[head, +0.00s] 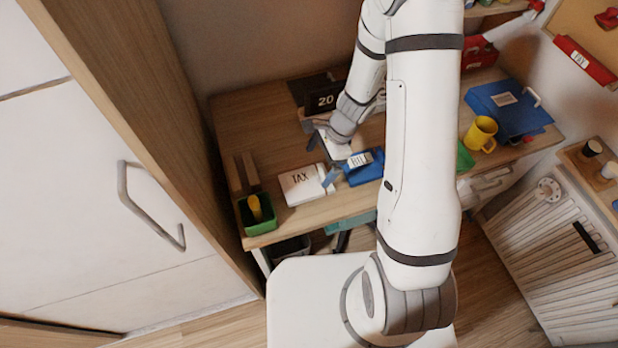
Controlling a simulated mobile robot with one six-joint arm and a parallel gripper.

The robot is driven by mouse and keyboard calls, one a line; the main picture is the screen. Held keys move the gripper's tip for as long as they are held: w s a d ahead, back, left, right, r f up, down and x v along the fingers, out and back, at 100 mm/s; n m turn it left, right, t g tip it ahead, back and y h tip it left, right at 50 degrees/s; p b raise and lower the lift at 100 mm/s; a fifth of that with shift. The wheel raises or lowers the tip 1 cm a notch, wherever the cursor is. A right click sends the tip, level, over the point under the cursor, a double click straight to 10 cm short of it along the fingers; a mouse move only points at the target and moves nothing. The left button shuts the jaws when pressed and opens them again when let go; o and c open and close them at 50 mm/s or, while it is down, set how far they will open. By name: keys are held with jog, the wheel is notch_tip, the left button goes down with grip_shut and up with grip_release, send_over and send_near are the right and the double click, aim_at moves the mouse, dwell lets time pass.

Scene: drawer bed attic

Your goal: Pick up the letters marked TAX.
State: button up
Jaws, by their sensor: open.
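The white letters marked TAX (302,187) lie flat on the wooden desk near its front edge, left of centre. My gripper (322,160) is above the desk, just behind and to the right of them. It is open, with one grey-blue finger overlapping the right end of the letters in the picture. I cannot tell whether that finger touches them. Nothing is clearly held between the fingers.
A blue item with a label like BILL (360,160) lies right of the letters. A green box with a yellow thing (257,213) stands at the left. A yellow mug (481,134) and blue folders (508,108) are at the right. A tall cabinet (110,170) borders the left side.

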aim_at(307, 182)
jog(key=x, duration=0.8)
jog(key=shift+a+f+b, duration=0.1)
jog(key=shift+a+b, duration=0.05)
jog(key=shift+b, duration=0.15)
jog(key=shift+c, duration=0.6)
jog(key=c, duration=0.6)
